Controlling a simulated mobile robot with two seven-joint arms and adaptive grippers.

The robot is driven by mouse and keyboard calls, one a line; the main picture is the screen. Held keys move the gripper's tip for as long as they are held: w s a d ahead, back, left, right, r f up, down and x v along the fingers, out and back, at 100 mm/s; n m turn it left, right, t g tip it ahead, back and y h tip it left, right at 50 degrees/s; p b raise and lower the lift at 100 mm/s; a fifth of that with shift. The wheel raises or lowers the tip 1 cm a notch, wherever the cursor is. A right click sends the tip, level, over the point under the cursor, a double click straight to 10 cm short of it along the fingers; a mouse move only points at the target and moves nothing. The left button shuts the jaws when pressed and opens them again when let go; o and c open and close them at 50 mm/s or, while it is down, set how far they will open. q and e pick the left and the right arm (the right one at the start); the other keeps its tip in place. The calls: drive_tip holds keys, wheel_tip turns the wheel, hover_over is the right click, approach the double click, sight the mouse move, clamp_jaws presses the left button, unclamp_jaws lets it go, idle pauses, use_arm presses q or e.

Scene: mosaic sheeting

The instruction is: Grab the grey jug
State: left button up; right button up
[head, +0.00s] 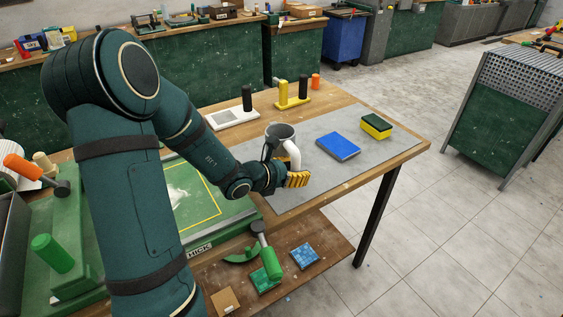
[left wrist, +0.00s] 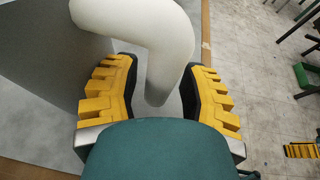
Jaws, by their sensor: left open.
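The grey jug (head: 280,133) stands on the grey mat of the workbench, with its pale handle (head: 293,154) towards the front right. My left gripper (head: 284,172) is at the jug's near side. In the left wrist view, the jug's grey body (left wrist: 45,55) fills the left side and the pale handle (left wrist: 150,45) curves down between the yellow-padded fingers. My left gripper (left wrist: 162,82) is open, with a finger on either side of the handle. The left finger is close to the jug's body; contact cannot be told. The lower jug is partly hidden by my gripper in the head view.
A blue book-like block (head: 338,146) and a yellow-and-green sponge (head: 376,126) lie right of the jug. A yellow stand (head: 293,98) and a white tool with a black handle (head: 232,117) stand behind. A green machine (head: 200,205) is at the left.

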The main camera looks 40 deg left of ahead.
use_arm(q)
clamp_jaws()
idle(0.3)
